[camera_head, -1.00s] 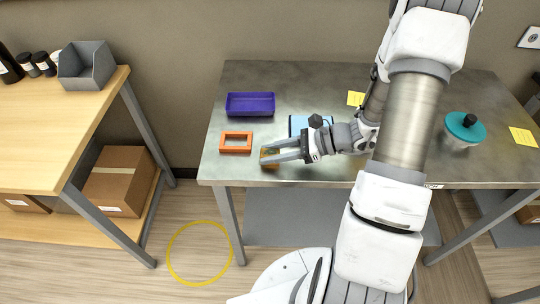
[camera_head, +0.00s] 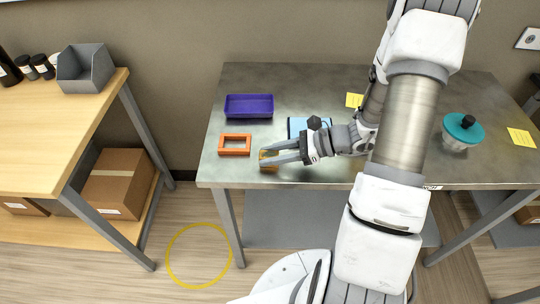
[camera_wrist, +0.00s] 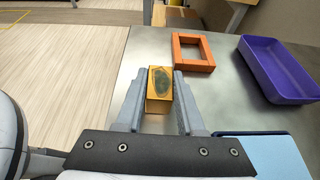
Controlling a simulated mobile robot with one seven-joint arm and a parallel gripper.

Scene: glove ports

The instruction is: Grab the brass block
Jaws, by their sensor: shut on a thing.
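The brass block (camera_wrist: 159,104) is a small gold box with a dark oval patch on the face seen in the wrist view. It also shows in the head view (camera_head: 264,155), near the front left edge of the metal table, partly covered by the fingers. In the head view my gripper (camera_head: 268,158) reaches in from the right, low over the table. I cannot tell whether the block touches the tabletop.
An orange square frame (camera_head: 235,137) lies just behind the block, and a purple tray (camera_head: 249,98) lies farther back. A blue flat item (camera_head: 297,126) is partly behind my gripper. The table's front edge (camera_head: 290,184) is close.

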